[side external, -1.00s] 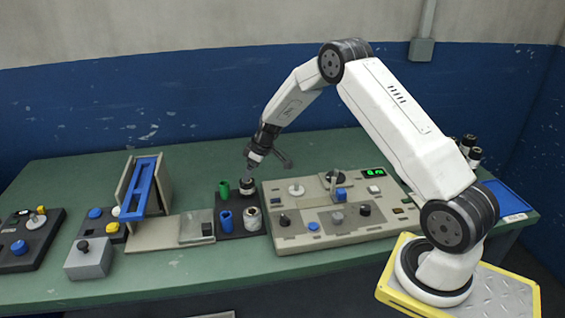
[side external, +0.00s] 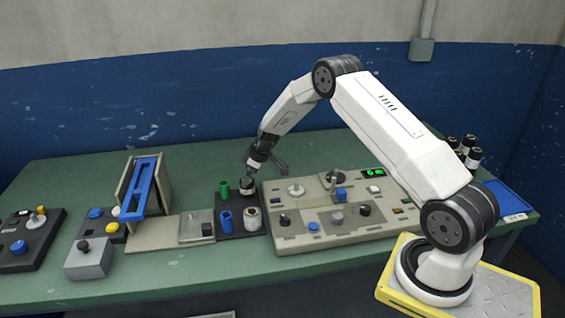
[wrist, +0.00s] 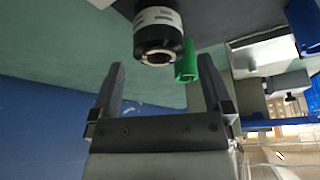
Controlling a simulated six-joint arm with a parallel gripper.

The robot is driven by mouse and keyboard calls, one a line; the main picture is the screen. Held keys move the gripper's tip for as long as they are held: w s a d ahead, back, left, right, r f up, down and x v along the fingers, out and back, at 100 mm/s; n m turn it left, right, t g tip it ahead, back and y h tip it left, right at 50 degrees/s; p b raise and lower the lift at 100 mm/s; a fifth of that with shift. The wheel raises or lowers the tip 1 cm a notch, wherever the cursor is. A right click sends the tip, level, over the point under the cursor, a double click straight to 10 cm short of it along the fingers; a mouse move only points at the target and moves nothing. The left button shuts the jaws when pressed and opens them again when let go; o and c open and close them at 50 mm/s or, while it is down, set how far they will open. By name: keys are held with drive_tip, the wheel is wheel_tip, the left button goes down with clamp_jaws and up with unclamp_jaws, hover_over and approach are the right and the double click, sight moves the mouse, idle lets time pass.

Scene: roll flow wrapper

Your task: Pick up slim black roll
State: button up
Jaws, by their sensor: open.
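The black roll (side external: 246,187) stands on a dark rack at the middle of the bench. In the wrist view this black roll (wrist: 158,32) shows a pale label band and a pale core at its end. My gripper (side external: 251,169) is over it, pointing down. In the wrist view my gripper (wrist: 161,66) is open, with its two fingers spread wide. The roll shows at the top, in line with the gap and just past the fingertips. Nothing is held. The side view is too small to show the exact gap to the roll.
A green roll (side external: 224,190), a blue roll (side external: 225,220) and a white roll (side external: 252,218) stand close by on the rack (side external: 239,232). A control panel (side external: 300,236) is to the right. A blue-framed stand (side external: 138,188) is to the left.

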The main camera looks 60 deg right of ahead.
sight(250, 191)
drive_tip(key=shift+f, duration=0.1)
drive_tip(key=shift+x, duration=2.5)
drive_tip(key=c, duration=1.3)
